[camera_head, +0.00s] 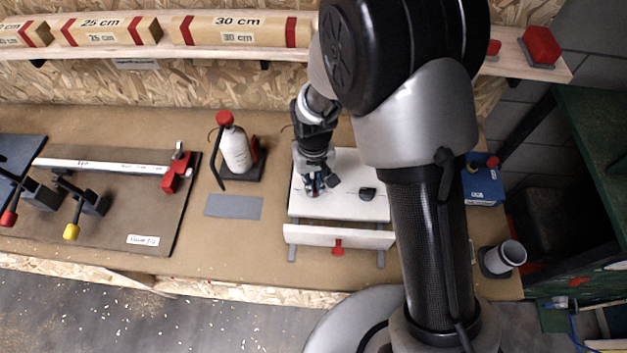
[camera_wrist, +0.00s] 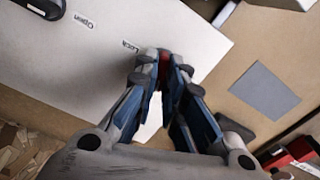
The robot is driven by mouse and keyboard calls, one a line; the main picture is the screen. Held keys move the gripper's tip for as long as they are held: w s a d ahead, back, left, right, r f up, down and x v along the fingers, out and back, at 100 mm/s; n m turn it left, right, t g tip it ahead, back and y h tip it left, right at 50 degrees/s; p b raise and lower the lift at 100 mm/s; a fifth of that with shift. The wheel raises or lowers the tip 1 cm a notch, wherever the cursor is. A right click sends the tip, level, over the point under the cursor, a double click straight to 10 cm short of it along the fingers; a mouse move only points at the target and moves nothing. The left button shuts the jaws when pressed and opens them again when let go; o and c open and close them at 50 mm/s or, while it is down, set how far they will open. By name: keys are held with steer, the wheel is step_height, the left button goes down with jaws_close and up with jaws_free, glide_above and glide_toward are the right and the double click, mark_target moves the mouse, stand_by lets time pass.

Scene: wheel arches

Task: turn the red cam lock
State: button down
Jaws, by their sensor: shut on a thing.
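My gripper (camera_head: 315,186) reaches down over the left part of a white panel (camera_head: 340,207) on the bench. In the wrist view the blue-sided fingers of my gripper (camera_wrist: 165,72) are closed around a small red piece, the red cam lock (camera_wrist: 164,86). The fingers hide most of it, so its angle is hard to tell. The white panel (camera_wrist: 75,75) carries two small labels near the fingers; one (camera_wrist: 83,21) seems to read "Open", and the other (camera_wrist: 130,45) is partly unclear.
A white bottle with a red cap (camera_head: 236,150) stands left of the panel. A grey mat (camera_head: 233,207) lies nearby. A light rail with a red knob (camera_head: 338,247) runs along the panel's front. A blue box (camera_head: 485,187) and grey cup (camera_head: 510,254) stand at right.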

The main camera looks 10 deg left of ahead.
steer(key=n, duration=0.6)
steer(key=shift+n, duration=0.3)
steer(key=n, duration=0.6)
stand_by(0.4)
steer(key=c, duration=1.7)
jaws_free()
step_height(320, 180, up, 12)
steer(key=shift+r, duration=0.1)
